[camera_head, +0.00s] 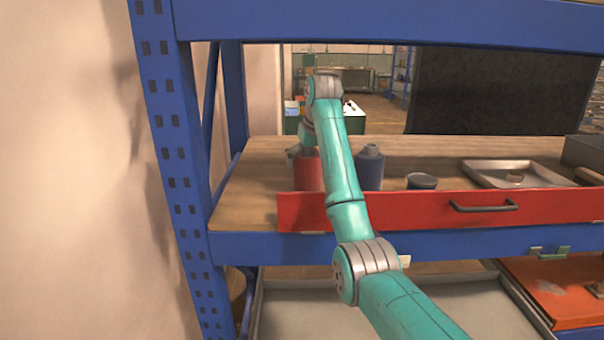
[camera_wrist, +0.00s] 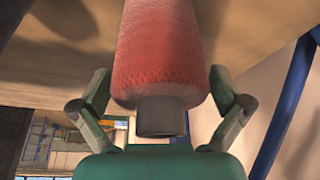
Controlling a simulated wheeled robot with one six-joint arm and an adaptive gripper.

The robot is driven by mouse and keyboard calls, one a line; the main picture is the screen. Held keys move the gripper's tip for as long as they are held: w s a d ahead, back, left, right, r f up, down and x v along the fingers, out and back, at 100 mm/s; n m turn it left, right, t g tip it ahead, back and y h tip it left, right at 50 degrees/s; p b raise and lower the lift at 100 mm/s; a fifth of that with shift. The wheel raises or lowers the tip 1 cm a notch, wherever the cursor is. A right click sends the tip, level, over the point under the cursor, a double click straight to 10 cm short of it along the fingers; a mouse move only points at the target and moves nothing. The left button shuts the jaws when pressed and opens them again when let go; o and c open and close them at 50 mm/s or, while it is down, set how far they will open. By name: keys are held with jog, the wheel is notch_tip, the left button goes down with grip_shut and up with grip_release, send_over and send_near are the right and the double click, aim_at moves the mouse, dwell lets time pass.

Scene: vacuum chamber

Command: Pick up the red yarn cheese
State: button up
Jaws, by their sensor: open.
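The red yarn cheese (camera_head: 307,173) stands on the wooden shelf top behind the red drawer front, at its left end. In the wrist view the yarn (camera_wrist: 158,50) fills the upper middle, with its dark grey core end (camera_wrist: 161,117) toward my gripper. My gripper (camera_wrist: 160,88) is open, with one finger on each side of the yarn. Gaps show between the fingers and the yarn, so they do not appear to grip it. In the head view my gripper (camera_head: 298,150) is at the top of the yarn, partly hidden by my arm.
A blue-grey bottle (camera_head: 369,168) stands right of the yarn. A short dark container (camera_head: 421,181) and a metal tray (camera_head: 515,173) are farther right. The red drawer front (camera_head: 430,209) runs along the front edge. A blue rack post (camera_head: 170,130) stands at the left.

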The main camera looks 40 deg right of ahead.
jog(key=shift+f, duration=0.25)
jog(key=c, duration=1.2)
jog(key=shift+r, duration=0.25)
